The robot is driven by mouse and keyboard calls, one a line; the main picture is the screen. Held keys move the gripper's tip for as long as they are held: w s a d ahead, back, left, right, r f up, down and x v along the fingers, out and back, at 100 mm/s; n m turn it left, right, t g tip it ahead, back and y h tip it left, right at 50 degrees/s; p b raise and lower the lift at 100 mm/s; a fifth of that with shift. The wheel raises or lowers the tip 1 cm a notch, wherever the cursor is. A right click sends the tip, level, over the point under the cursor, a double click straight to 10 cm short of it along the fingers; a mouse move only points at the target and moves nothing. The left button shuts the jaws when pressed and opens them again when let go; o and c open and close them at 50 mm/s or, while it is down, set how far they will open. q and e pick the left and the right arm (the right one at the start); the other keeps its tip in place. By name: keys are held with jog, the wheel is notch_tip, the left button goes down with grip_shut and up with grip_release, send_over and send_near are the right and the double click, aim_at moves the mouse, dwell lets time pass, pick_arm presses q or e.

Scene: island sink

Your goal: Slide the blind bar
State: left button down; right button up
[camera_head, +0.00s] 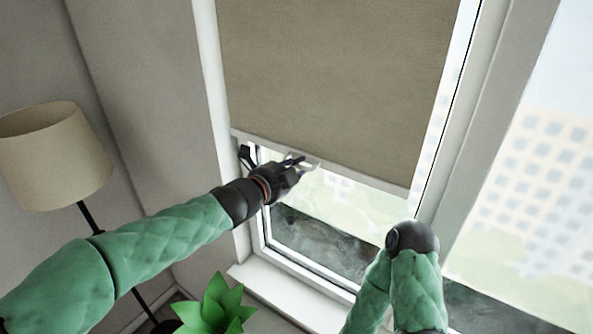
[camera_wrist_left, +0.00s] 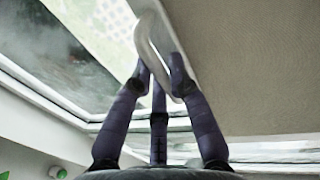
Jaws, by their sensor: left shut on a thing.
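The roller blind (camera_head: 335,80) is a brown fabric sheet covering the upper part of the window. Its pale blind bar (camera_head: 365,179) runs along the lower edge, with a light handle (camera_head: 312,163) near its left part. My left gripper (camera_head: 298,166) reaches in from the left and is shut on the handle. In the left wrist view the fingers of the left gripper (camera_wrist_left: 160,80) close around the pale handle (camera_wrist_left: 156,42), beside the blind fabric (camera_wrist_left: 250,60). My right arm rises at the lower right; its gripper fingers are not visible.
A lamp with a beige shade (camera_head: 55,155) stands at the left. A green plant (camera_head: 215,305) is at the bottom, below the windowsill (camera_head: 275,295). The white window frame (camera_head: 480,120) borders the blind on the right. Below the bar, bare glass shows.

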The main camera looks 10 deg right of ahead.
pick_arm(q)
jog(key=shift+r+p, duration=0.6)
jog(key=shift+r, duration=0.55)
jog(key=c, duration=1.1)
grip_release()
jog(key=shift+c, duration=0.2)
jog(key=v, duration=1.2)
